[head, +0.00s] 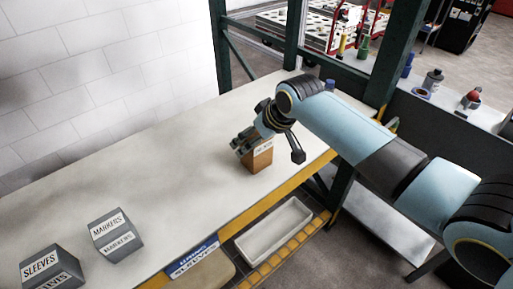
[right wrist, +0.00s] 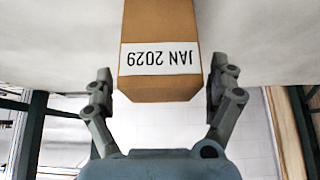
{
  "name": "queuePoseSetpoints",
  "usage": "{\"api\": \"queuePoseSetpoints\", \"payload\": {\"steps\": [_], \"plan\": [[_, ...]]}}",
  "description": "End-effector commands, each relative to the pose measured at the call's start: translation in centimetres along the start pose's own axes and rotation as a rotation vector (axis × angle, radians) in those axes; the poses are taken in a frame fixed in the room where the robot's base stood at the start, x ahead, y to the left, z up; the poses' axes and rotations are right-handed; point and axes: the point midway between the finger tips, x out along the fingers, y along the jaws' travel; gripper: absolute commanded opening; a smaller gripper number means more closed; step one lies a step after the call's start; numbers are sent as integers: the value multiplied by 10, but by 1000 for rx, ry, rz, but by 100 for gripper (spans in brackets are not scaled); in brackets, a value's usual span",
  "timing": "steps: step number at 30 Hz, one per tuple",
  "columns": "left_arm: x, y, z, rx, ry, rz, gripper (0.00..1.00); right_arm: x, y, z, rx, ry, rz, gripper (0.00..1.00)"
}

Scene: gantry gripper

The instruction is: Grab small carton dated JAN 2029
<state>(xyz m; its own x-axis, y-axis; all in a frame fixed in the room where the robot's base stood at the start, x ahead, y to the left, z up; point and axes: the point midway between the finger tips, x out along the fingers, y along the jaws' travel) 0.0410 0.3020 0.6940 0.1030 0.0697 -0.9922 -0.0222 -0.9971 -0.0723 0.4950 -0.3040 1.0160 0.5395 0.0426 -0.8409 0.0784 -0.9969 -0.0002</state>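The small brown carton (head: 258,158) stands on the white bench top near its front edge in the head view. In the right wrist view the carton (right wrist: 160,25) shows a white label reading JAN 2029, upside down. My right gripper (head: 245,142) is at the carton in the head view and hides part of it. In the right wrist view the right gripper (right wrist: 158,92) is open, one finger on each side of the carton's near end, with a gap visible at each side. My left gripper is not in view.
Grey boxes labelled MARKERS (head: 116,234) and SLEEVES (head: 52,268) stand at the left of the bench (head: 150,170). A white tray (head: 273,231) sits below the front edge. A dark green post (head: 398,50) rises behind my right arm. The bench middle is clear.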

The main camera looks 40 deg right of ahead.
Motion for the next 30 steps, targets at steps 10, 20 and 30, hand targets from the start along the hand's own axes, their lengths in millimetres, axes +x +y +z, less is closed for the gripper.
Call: {"api": "queuePoseSetpoints", "payload": {"steps": [10,20,30], "plan": [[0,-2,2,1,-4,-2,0,0,0,0,0,-1,0,43],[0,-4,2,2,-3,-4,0,0,0,0,0,1,0,19],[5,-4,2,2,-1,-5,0,-14,0,-10,-2,5,1,19]]}}
